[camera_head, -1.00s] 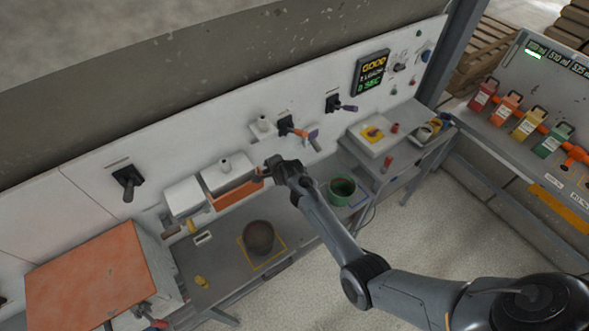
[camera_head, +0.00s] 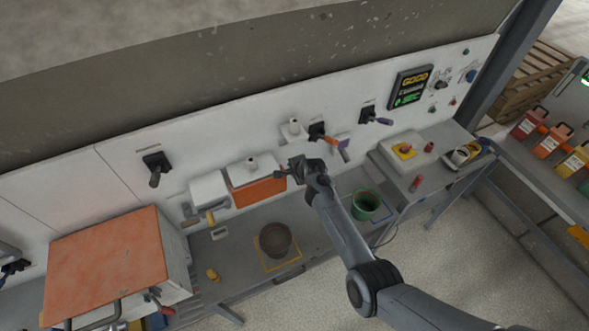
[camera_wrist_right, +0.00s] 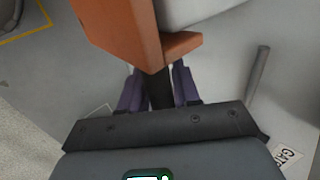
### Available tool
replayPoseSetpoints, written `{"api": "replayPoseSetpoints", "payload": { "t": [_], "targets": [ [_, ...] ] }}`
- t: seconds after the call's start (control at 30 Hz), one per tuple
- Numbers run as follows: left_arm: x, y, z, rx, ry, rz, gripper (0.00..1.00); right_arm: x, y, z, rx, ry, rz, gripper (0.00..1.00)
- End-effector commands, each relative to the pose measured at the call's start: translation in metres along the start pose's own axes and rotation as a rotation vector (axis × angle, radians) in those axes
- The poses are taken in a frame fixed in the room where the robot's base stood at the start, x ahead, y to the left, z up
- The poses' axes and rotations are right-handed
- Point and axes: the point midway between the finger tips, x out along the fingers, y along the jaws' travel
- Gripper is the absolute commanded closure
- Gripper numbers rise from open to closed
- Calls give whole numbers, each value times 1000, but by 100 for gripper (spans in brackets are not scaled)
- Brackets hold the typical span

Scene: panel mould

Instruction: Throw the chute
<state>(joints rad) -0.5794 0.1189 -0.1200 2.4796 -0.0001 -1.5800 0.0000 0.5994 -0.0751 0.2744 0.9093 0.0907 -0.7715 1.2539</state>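The chute (camera_head: 258,190), an orange-fronted trough with a pale inside, is fixed along the white panel above the bench in the head view. Its orange end (camera_wrist_right: 135,35) fills the upper left of the right wrist view. My right gripper (camera_head: 284,173) is at the chute's right end. In the right wrist view my purple fingers (camera_wrist_right: 160,88) stand close on both sides of a dark handle (camera_wrist_right: 160,92) below the orange end and look shut on it. The finger contact is partly hidden. My left gripper is not in view.
A brown pot (camera_head: 275,238) stands in a yellow square below the chute. A green bucket (camera_head: 367,205) stands to its right. Black-mounted levers (camera_head: 156,168) and a lit display (camera_head: 410,87) are on the panel. A grey rod (camera_wrist_right: 259,72) is beside my gripper.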

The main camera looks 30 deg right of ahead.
Motion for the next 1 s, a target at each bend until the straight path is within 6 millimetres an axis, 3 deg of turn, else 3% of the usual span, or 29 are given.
{"api": "replayPoseSetpoints", "payload": {
  "t": [0.1,0.57,1.0],
  "targets": [
    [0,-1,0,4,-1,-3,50,0,1,0,1,0,2,52],
    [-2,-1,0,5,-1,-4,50,-6,0,0,0,-1,1,52],
    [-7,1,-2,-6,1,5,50,-59,1,0,1,0,0,52]
  ]
}}
